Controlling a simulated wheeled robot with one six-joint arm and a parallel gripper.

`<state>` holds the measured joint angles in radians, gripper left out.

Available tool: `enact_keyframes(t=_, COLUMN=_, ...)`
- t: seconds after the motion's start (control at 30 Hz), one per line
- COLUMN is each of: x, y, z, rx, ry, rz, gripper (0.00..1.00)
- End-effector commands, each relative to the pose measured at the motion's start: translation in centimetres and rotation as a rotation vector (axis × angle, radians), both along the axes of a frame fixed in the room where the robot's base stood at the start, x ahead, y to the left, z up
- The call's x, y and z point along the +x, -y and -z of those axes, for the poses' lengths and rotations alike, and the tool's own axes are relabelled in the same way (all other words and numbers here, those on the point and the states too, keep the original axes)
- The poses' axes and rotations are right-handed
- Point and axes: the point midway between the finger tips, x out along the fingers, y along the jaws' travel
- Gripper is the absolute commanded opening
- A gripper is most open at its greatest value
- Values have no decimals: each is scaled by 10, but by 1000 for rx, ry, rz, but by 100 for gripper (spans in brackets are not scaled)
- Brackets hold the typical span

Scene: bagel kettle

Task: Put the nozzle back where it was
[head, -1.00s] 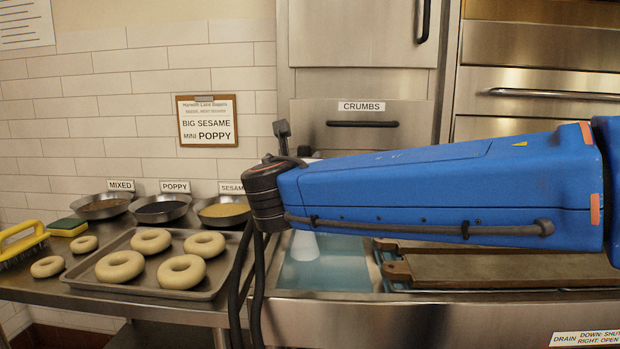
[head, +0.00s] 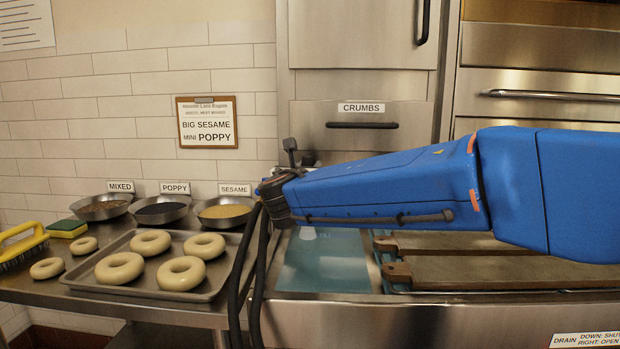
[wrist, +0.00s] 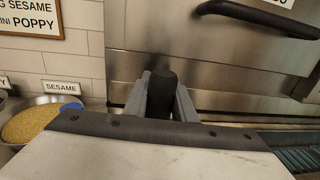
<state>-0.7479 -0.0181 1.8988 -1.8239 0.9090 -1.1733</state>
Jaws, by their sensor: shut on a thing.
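In the wrist view my gripper (wrist: 161,98) has its two grey fingers closed on the sides of a dark, upright, rounded piece, which I take to be the nozzle (wrist: 161,88). The nozzle's lower part is hidden behind the pale plate at the front of the view. Where the nozzle was kept cannot be made out in these frames.
The kettle's blue water (head: 325,262) lies below the arm, with brown boards (head: 480,270) to its right. A tray (head: 218,287) of bagels and the sesame bowl (head: 226,222) stand left. Dark hoses (head: 262,270) hang by the counter edge. The crumbs drawer (head: 360,140) is behind.

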Motion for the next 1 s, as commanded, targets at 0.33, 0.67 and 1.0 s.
enact_keyframes(t=0.33, x=8, y=0, z=29, rx=1, ry=0, rz=-2, gripper=0)
enact_keyframes(t=0.67, x=8, y=0, z=32, rx=1, ry=0, rz=-1, gripper=0)
enact_keyframes(t=1.0, x=8, y=0, z=32, rx=1, ry=0, rz=-1, gripper=42)
